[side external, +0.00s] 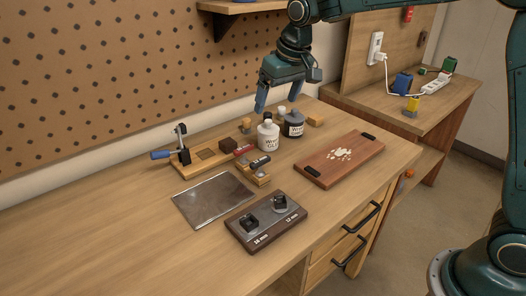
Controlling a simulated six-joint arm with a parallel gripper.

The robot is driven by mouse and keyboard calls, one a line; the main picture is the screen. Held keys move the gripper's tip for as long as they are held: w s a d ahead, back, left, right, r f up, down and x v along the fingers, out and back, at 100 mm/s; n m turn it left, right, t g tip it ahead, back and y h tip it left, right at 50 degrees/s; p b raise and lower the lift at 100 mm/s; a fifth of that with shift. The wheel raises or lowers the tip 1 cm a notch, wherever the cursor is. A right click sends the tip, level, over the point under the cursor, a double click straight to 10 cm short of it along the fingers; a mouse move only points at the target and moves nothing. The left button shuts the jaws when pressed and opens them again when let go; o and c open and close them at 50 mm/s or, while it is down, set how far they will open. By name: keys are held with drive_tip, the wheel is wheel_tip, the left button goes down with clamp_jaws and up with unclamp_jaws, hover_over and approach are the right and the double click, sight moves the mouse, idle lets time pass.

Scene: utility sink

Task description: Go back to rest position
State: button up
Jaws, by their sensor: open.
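My gripper (278,97) hangs above the back part of the wooden workbench (110,240), fingers pointing down. Its two blue fingers are apart with nothing between them. The arm reaches in from the upper right.
A clamp fixture (182,150), a metal plate (212,200), a dark block with two black pieces (265,222) and a reddish board with pale bits (340,158) lie on the bench. The front left is clear. A pegboard (110,70) and shelf (240,7) bound the back.

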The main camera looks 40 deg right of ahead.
drive_tip(key=s+d+r+t, duration=0.1)
drive_tip(key=s+d, duration=0.1)
drive_tip(key=s, duration=1.4)
drive_tip(key=s+d+t, duration=0.1)
drive_tip(key=s+d, duration=0.2)
drive_tip(key=s, duration=1.3)
drive_tip(key=shift+s+d+r, duration=0.3)
drive_tip(key=shift+s+r, duration=0.05)
